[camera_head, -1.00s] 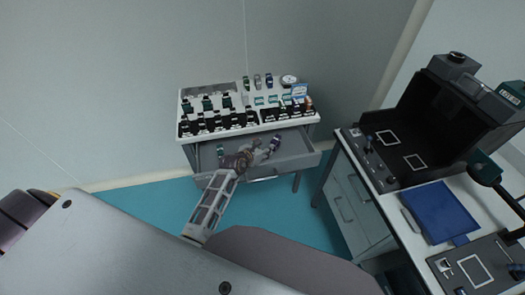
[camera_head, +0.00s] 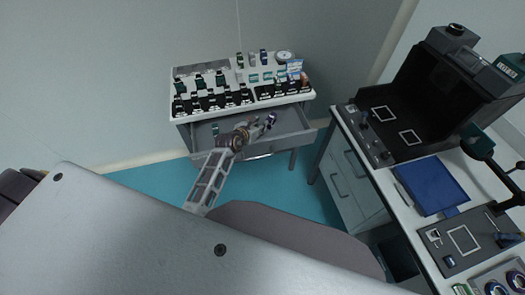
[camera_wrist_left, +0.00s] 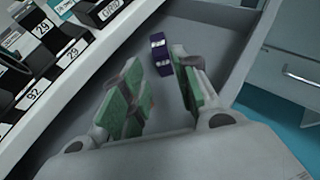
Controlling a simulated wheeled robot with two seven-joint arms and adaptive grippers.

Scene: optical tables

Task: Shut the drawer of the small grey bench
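The small grey bench (camera_head: 181,115) stands against the wall with its drawer (camera_head: 280,145) pulled open. The drawer has a handle along its front. My left gripper (camera_head: 258,126) is over the inside of the drawer, behind its front panel. In the left wrist view its two green-padded fingers (camera_wrist_left: 157,75) are apart with nothing clearly held between them. A small purple item (camera_wrist_left: 158,52) lies in the drawer just beyond the fingertips; it also shows in the head view (camera_head: 271,118). A small green item (camera_head: 214,129) lies in the drawer's left part. My right gripper is out of view.
The bench top carries rows of dark numbered holders (camera_head: 213,101), small bottles and a round dial (camera_head: 284,57). To the right stands a white cabinet table (camera_head: 348,180) with a dark instrument (camera_head: 425,95) and a blue pad (camera_head: 432,187). Teal floor is clear before the bench.

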